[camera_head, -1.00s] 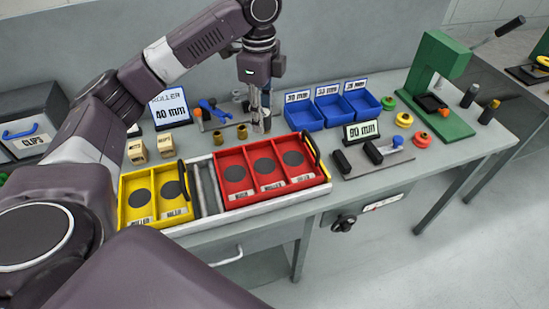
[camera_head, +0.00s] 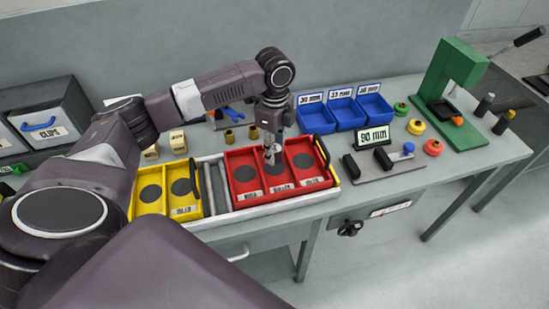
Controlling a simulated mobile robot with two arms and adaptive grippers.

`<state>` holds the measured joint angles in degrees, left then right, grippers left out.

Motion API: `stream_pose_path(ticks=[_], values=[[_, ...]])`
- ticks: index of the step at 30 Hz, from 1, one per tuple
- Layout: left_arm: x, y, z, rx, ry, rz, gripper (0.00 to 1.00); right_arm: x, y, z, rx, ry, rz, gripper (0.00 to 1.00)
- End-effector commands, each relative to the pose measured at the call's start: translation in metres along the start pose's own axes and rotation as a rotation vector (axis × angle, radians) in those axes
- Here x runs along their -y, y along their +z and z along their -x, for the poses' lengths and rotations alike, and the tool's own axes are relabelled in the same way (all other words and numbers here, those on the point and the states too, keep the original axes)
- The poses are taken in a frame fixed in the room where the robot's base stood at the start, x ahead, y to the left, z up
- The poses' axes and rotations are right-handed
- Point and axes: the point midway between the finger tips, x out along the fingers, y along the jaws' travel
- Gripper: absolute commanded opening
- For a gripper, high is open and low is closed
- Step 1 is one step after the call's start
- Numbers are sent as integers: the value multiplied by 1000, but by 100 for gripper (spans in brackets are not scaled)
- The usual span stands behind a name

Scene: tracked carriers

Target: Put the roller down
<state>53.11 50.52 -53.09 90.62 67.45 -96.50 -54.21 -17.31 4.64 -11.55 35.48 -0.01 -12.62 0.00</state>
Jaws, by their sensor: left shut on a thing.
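My left gripper (camera_head: 270,146) is over the middle compartment of the red carrier (camera_head: 232,153). It is shut on a small grey thing, seemingly the roller (camera_head: 270,158), most of which the fingers hide. I cannot tell whether the roller touches the compartment floor. The red carrier has three compartments in a row, with dark round pads in them and labels on the front. The middle label seems to read ROLLER. My right gripper is not in view.
A yellow carrier (camera_head: 167,174) stands left of the red one on a pale rail frame (camera_head: 213,183). Blue bins (camera_head: 345,110) stand behind. A 90 mm sign (camera_head: 373,137) and a green press (camera_head: 440,90) are to the right. Two brass bushes (camera_head: 229,136) stand behind the red carrier.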

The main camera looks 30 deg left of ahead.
Motion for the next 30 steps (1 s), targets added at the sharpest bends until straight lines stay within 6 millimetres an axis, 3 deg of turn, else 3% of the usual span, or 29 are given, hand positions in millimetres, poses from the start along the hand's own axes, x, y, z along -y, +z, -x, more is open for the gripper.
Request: stream_pose_path(ticks=[9,20,21,23,30], values=[[0,0,-40,0,1,0,0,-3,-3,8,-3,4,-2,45],[0,0,-44,0,0,0,0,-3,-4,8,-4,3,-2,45],[0,0,-44,1,0,0,32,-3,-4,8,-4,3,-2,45],[0,0,-44,1,0,0,36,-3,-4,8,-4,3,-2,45],[0,0,-43,1,0,0,36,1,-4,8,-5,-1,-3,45]])
